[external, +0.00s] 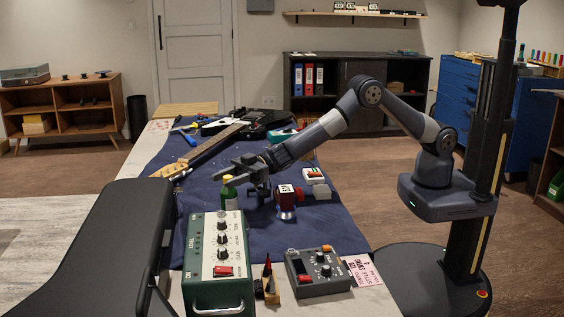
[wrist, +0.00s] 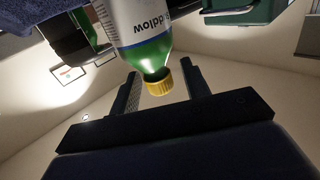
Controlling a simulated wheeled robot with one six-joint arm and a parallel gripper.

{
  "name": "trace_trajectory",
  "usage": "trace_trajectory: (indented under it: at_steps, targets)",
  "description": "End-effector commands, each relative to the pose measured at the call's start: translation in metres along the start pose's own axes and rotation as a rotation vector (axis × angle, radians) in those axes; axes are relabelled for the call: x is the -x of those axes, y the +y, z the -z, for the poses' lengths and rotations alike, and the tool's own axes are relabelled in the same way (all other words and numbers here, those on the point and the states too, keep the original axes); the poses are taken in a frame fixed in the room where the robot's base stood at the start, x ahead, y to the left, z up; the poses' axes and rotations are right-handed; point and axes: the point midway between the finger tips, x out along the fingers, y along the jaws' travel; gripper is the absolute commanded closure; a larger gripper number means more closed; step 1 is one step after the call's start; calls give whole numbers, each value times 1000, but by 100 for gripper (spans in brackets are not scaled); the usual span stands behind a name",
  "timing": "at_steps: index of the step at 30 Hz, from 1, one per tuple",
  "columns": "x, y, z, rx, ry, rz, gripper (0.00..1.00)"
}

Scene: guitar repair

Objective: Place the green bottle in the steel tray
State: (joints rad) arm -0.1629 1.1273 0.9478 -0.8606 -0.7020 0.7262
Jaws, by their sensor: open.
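The green bottle (external: 229,196) stands upright on the blue mat (external: 254,235) in the external view, just behind the green amplifier-like box. In the wrist view the bottle (wrist: 145,45) appears upside down, with a white label and a yellow cap. My gripper (external: 231,173) is at the bottle's top in the external view. In the wrist view my gripper (wrist: 160,85) is open, and the cap lies between its two fingers in the picture. I cannot tell whether either finger touches the bottle. I cannot make out the steel tray in either view.
The green box with knobs (external: 218,262) stands close in front of the bottle. A guitar neck (external: 213,143) lies behind. A grey pedal (external: 321,277) is at the front right.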

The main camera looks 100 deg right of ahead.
Motion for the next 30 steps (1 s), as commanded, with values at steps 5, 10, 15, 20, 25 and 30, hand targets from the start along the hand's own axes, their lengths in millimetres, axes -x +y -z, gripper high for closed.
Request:
trace_trajectory:
  at_steps: [5,10,15,20,25,30]
  targets:
    - [7,1,3,0,-1,-1,56]
    - [30,0,3,0,-1,-1,56]
    - [59,1,3,-1,-1,-2,56]
    - [86,1,3,0,-1,-2,56]
    - [108,1,3,0,-1,-2,56]
    - [119,0,3,0,0,0,56]
